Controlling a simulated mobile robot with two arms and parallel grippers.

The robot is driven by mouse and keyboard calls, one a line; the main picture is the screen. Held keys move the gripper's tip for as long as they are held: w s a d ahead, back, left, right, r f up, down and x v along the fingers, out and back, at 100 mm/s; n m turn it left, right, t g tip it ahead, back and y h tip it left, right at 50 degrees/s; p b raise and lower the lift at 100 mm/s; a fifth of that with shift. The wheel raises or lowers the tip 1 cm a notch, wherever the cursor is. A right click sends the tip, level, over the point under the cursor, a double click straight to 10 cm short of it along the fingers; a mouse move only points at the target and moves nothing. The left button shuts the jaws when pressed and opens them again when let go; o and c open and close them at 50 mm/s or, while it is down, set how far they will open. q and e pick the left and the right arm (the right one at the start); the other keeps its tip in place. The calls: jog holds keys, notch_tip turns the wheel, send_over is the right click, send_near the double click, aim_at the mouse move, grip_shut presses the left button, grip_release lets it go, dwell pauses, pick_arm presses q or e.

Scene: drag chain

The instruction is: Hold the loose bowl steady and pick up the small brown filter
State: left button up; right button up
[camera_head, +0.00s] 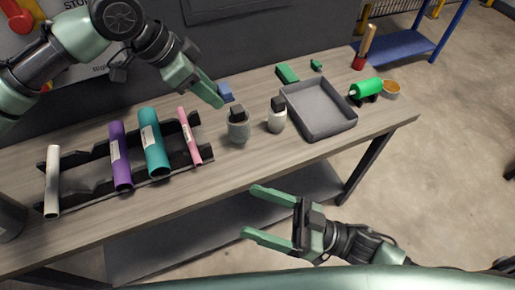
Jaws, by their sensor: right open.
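A small round bowl (390,92) stands at the right end of the table, with an orange-brown inside. I cannot tell whether that colour is a small brown filter lying in it or the bowl's own inside. My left gripper (207,92) hangs over the table's back part beside a small blue block (225,91), far left of the bowl. Its fingers overlap in view, so its opening is unclear. My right gripper (252,212) is open and empty in front of the table's front edge, pointing left, well away from the bowl.
A grey tray (345,119) and a green cylinder (366,87) on a dark stand lie left of the bowl. Two jars with dark tops (238,130) (276,120) stand mid-table. A black rack (84,178) holds coloured tubes at left. A wooden-handled tool (365,48) stands at the back right.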

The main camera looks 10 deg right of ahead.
aim_at(246, 138)
jog(key=w+d+f+m+t+h, duration=0.1)
jog(key=w+t+h, duration=0.2)
jog(key=w, duration=0.2)
jog(key=w+d+f+m+t+h, duration=0.1)
jog(key=w+m+t+h, duration=0.1)
jog(key=w, duration=0.3)
jog(key=w+d+m+t+h, duration=0.1)
jog(key=w+m+t+h, duration=0.1)
jog(key=w+t+h, duration=0.2)
jog(key=shift+w+d+f+h, duration=0.15)
jog(key=shift+w+d+f, duration=0.05)
jog(key=shift+w, duration=0.3)
jog(key=shift+w+d+f+h, duration=0.15)
jog(key=shift+w+f, duration=0.05)
jog(key=shift+w, duration=0.3)
jog(key=shift+w+a+f+g+h, duration=0.2)
jog(key=shift+w+a+f, duration=0.15)
jog(key=shift+w+f, duration=0.2)
jog(key=shift+w+a+f+g+h, duration=0.2)
jog(key=shift+w+a+f, duration=0.15)
jog(key=shift+w+f, duration=0.15)
jog(key=shift+w+a+f+n+g, duration=0.3)
jog(key=shift+a+n, duration=0.1)
jog(key=shift+a, duration=0.2)
jog(key=x, duration=0.7)
jog(key=shift+w+a, duration=0.15)
jog(key=c, duration=1.5)
